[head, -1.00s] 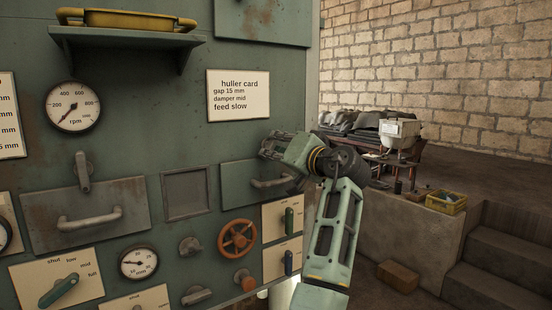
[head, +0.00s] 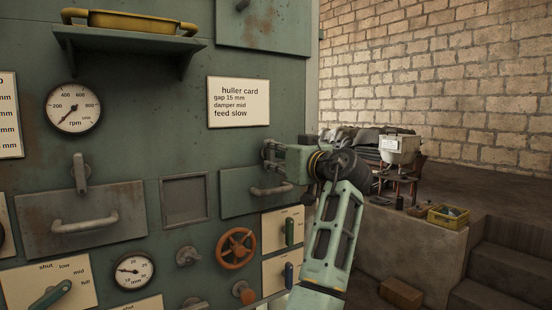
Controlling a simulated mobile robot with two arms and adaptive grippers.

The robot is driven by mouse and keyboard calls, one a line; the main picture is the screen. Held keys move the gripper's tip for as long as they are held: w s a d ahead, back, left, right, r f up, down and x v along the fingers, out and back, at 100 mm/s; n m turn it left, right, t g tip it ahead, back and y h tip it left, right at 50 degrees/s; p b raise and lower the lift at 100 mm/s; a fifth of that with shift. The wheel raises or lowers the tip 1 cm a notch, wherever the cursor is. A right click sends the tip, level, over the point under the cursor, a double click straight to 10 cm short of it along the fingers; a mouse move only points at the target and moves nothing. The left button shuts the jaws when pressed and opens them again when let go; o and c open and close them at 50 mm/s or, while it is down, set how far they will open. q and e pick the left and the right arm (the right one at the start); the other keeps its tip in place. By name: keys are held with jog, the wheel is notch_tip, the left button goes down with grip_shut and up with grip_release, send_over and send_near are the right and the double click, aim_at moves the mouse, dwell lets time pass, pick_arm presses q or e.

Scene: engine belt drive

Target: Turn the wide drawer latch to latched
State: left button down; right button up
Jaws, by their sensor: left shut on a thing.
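My left gripper (head: 270,152) is at the green panel, just above the right-hand drawer (head: 234,204) with its bar handle (head: 268,190). Its fingers are shut on a small part there, apparently that drawer's latch. The fingers hide most of this part, so I cannot tell its angle. Another drawer (head: 35,222) sits to the left, with a larger bar handle (head: 85,223). A grey lever latch (head: 80,174) stands upright above that left drawer, with nothing touching it. My right gripper is not in view.
Below the right-hand drawer are an orange handwheel (head: 236,248) and switch plates (head: 272,232). A huller card (head: 238,102) hangs above. To the right, a low wall bears a yellow crate (head: 447,215), beside steps (head: 500,265).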

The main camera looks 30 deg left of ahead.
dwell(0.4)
pick_arm(q)
jog(key=c, duration=1.7)
grip_release()
jog(key=shift+c, duration=0.2)
jog(key=v, duration=1.2)
jog(key=shift+w+f, duration=0.15)
